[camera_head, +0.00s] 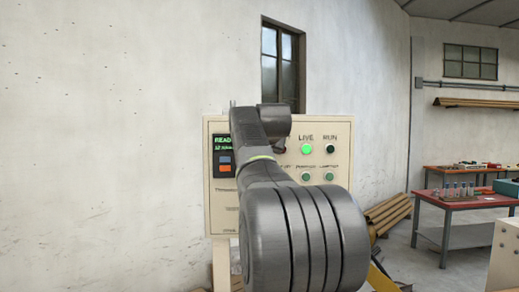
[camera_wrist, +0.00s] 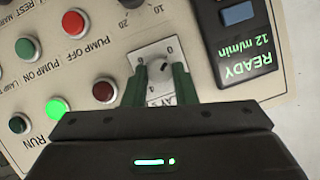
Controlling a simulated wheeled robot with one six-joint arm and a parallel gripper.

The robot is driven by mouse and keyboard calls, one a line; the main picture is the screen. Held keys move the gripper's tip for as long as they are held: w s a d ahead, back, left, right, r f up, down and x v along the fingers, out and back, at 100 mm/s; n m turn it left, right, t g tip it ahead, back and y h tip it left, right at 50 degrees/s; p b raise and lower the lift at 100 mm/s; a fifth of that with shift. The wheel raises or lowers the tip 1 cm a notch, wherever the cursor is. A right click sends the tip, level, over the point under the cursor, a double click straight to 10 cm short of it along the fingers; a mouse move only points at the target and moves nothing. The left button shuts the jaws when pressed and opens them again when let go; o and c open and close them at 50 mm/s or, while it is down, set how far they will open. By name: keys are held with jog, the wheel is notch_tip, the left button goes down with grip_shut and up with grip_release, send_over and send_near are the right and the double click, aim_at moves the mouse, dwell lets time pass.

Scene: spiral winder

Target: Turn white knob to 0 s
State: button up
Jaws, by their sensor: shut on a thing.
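In the wrist view the white knob (camera_wrist: 158,70) sits on a small pale dial plate (camera_wrist: 147,50) with printed numbers, on an upside-down panel. A 0 is printed just above the knob in the picture. A short dark mark on the knob points toward the upper right, near the 0; its exact setting is hard to read. My gripper (camera_wrist: 159,74) has its two green fingers on either side of the knob, shut on it. In the head view my arm hides the knob and gripper.
The cream control panel (camera_head: 222,212) stands before a white wall. Close to the knob are a display (camera_wrist: 245,52), a second dial with 10 and 20, red buttons (camera_wrist: 75,22), and a lit green lamp (camera_wrist: 57,108). A red-topped table (camera_head: 465,199) stands at right.

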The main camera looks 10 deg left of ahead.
jog(key=shift+a+f+n+h, duration=0.1)
jog(key=shift+n+h, duration=0.2)
jog(key=shift+n, duration=0.3)
dwell(0.3)
jog(key=o, duration=1)
jog(key=b+v, duration=0.3)
jog(key=v, duration=1.1)
jog(key=shift+a+f, duration=0.1)
